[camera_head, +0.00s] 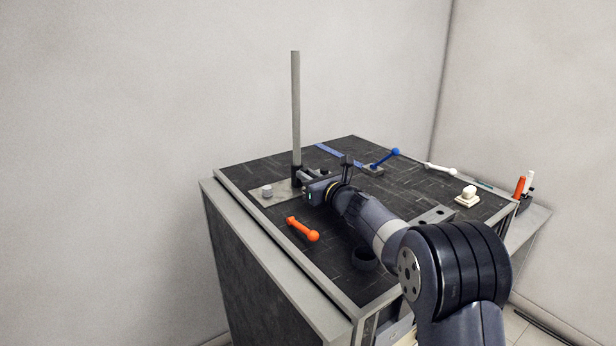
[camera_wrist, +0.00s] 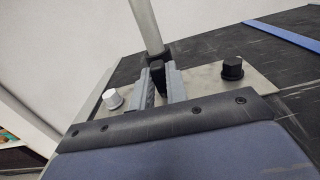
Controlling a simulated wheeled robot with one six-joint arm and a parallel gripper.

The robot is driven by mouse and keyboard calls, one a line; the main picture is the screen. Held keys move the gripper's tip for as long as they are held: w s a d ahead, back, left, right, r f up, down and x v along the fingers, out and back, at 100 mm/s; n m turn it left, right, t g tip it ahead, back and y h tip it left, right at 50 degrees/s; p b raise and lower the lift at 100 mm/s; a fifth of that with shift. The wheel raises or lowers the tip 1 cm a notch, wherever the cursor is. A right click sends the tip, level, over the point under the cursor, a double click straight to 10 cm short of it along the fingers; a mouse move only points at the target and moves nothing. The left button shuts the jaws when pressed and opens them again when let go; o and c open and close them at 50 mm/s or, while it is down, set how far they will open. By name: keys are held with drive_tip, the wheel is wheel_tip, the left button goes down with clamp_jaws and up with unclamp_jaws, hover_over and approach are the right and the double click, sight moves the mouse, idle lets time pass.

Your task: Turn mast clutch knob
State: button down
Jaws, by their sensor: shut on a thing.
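A tall grey mast (camera_head: 295,110) stands upright in a black collar (camera_head: 297,172) on a light metal plate (camera_head: 258,199). In the wrist view the mast (camera_wrist: 146,25) rises just beyond my fingers. My gripper (camera_wrist: 159,80) is shut on a small black knob (camera_wrist: 157,74) at the mast's foot, with one finger on each side. In the head view my gripper (camera_head: 304,179) reaches the collar from the right, and the held knob is hidden. A white knob (camera_wrist: 112,98) stands left of my fingers, and a black faceted knob (camera_wrist: 232,68) stands to their right.
An orange handle (camera_head: 302,229) lies in front of the plate. A blue lever (camera_head: 385,158), a white handle (camera_head: 440,169) and a white block (camera_head: 467,197) are to the right. Dark tabletop is free at front left.

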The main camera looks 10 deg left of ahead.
idle(0.3)
drive_tip(key=c, duration=1.4)
unclamp_jaws()
drive_tip(key=shift+s+d+f+b, duration=0.1)
drive_tip(key=shift+s+d+b, duration=0.35)
drive_tip(key=shift+d, duration=0.1)
drive_tip(key=b+v, duration=0.3)
drive_tip(key=v, duration=0.6)
drive_tip(key=shift+s+d, duration=0.15)
